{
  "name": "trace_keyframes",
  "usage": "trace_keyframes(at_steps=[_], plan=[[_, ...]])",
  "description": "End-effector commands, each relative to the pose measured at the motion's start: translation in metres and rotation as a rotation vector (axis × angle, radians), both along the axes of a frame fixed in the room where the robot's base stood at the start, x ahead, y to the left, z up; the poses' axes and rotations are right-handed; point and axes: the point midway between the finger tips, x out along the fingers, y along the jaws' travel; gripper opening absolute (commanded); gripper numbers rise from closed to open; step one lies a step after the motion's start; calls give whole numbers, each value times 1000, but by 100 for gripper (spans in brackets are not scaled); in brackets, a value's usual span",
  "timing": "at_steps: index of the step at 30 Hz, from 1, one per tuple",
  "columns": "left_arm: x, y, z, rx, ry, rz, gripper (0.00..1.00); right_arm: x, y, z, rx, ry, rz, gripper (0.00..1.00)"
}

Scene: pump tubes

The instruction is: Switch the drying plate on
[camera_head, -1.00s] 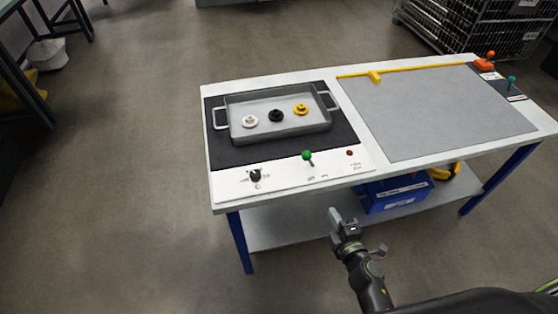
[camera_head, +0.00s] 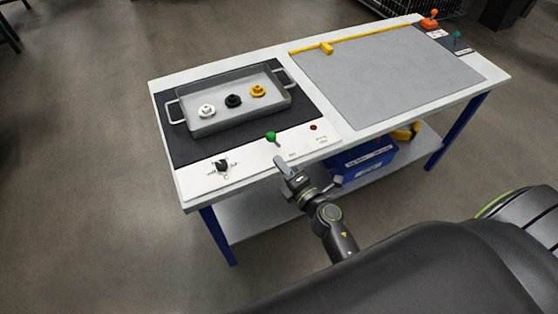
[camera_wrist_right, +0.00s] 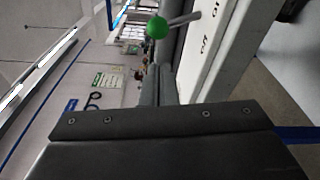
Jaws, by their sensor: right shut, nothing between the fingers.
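The drying plate (camera_head: 180,150) is a dark panel at the left of the table, with a white control strip (camera_head: 245,163) along its front. A green-knobbed lever (camera_head: 271,136) stands on the strip, and its knob also shows in the right wrist view (camera_wrist_right: 157,27). A black rotary knob (camera_head: 222,166) is at the strip's left and a small dark red lamp (camera_head: 313,127) at its right. My right gripper (camera_head: 280,163) is shut and empty, just in front of the strip near the green lever, apart from it. My left gripper is not in view.
A grey tray (camera_head: 215,126) with white, black and yellow parts stands on the plate. A grey mat with a yellow bar (camera_head: 326,47) fills the table's right. Orange (camera_head: 430,20) and teal (camera_head: 457,36) levers are at the far right. A blue box (camera_head: 365,158) sits below.

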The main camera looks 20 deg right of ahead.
Motion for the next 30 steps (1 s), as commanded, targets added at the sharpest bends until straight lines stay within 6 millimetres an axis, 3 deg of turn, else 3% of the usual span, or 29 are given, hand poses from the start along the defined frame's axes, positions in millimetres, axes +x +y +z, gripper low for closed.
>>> trace_keyframes(at_steps=[6,12,18,30], plan=[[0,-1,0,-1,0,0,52,39,7,-1,0,-2,1,0],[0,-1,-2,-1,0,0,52,66,12,-2,0,-2,1,0],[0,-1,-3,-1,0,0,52,77,14,-2,0,0,0,0],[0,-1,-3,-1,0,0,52,78,14,-2,3,1,0,0]])
